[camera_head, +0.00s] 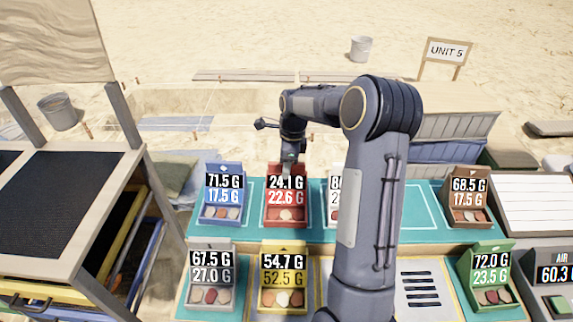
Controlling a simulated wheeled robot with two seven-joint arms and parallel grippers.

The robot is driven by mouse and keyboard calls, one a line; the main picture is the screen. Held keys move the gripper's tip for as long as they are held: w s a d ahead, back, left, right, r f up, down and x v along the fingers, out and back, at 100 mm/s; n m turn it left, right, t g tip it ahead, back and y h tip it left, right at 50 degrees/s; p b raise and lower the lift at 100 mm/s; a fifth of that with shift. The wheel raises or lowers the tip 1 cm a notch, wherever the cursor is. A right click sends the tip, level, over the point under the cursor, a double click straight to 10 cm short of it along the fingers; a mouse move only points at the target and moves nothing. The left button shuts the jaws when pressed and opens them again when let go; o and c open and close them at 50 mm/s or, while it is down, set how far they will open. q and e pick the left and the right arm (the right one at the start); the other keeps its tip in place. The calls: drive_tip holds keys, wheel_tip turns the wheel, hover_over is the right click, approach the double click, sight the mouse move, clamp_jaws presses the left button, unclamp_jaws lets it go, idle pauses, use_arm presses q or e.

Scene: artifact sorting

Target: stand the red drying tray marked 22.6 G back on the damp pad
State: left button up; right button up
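The red drying tray (273,212) has a label reading 24.1 G above 22.6 G and a few small pieces at its front. It appears upright on the teal mat (420,235), between a blue tray and a partly hidden tray. Nothing marks the mat as the damp pad. My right gripper (289,168) points down at the back top edge of the red tray. Its fingertips are too small to tell whether they touch the tray or are open. My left gripper is not in view.
On the mat also stand a blue tray (223,207), a half-hidden tray (335,210) and a brown tray (468,215). Grey (211,297), yellow (284,300) and green (491,297) trays stand in front, with a slotted plate (420,289). My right arm hides the middle.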

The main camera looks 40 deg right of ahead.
wheel_tip(320, 180, up, 11)
drive_tip(key=d, duration=0.1)
drive_tip(key=s+a+r+n+t, duration=0.1)
drive_tip(key=s+a+r+n, duration=0.3)
drive_tip(key=s+a+n, duration=0.15)
drive_tip(key=s+a+f+n+t+y, duration=0.1)
drive_tip(key=s+a+f+n+t, duration=0.1)
drive_tip(key=s+a+n, duration=0.6)
drive_tip(key=s+a+f+n+t+y, duration=0.1)
drive_tip(key=s+a+f+n, duration=0.2)
drive_tip(key=s+a+n, duration=0.5)
drive_tip(key=s+n, duration=0.3)
drive_tip(key=s, duration=0.1)
drive_tip(key=shift+s+a+f+t+y, duration=0.2)
drive_tip(key=shift+s+a+t+y, duration=0.2)
